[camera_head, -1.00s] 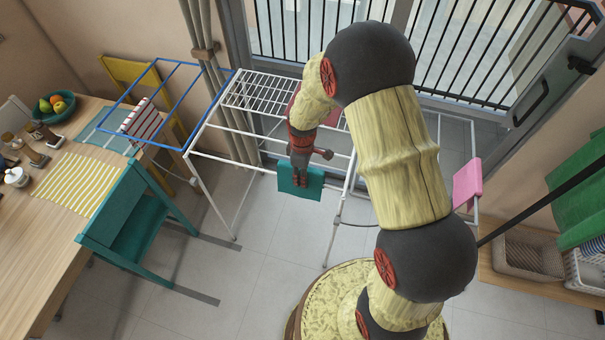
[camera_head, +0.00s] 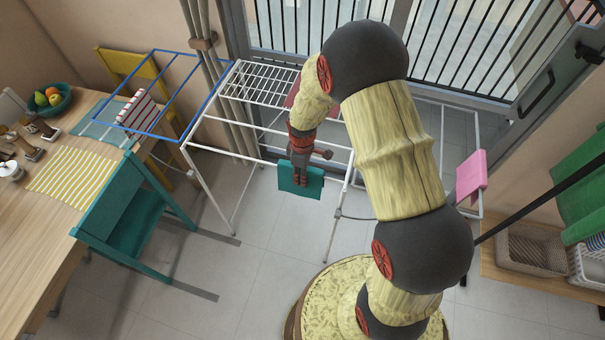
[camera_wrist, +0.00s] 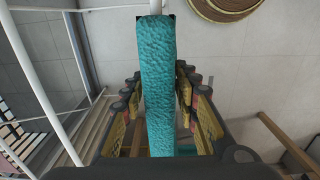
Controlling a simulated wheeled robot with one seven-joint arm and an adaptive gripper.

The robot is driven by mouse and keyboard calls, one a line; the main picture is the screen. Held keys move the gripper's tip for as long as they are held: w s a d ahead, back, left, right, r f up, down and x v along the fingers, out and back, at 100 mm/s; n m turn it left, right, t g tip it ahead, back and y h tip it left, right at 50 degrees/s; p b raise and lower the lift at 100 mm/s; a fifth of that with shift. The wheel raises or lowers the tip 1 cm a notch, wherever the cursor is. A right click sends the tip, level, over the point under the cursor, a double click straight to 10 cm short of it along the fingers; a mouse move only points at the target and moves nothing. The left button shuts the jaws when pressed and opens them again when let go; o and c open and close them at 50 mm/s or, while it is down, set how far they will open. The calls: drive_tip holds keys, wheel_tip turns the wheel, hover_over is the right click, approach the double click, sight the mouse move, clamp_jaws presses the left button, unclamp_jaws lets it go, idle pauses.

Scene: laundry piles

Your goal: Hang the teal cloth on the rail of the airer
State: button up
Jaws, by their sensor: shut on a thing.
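The teal cloth (camera_head: 315,186) hangs in a folded strip at the front rail (camera_head: 232,153) of the white airer. My gripper (camera_head: 301,178) comes from above, shut on the cloth. In the wrist view the cloth (camera_wrist: 158,80) runs as a narrow band between the two fingers of my gripper (camera_wrist: 156,100).
A dark pink cloth (camera_head: 292,96) lies on the airer behind my arm; a pink cloth (camera_head: 471,176) hangs at its right end. A teal chair (camera_head: 130,215) stands left. Floor in front is clear.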

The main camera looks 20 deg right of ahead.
drive_tip(key=o, duration=1.3)
drive_tip(key=shift+r, duration=0.1)
wheel_tip(320, 180, up, 12)
drive_tip(key=shift+f, duration=0.1)
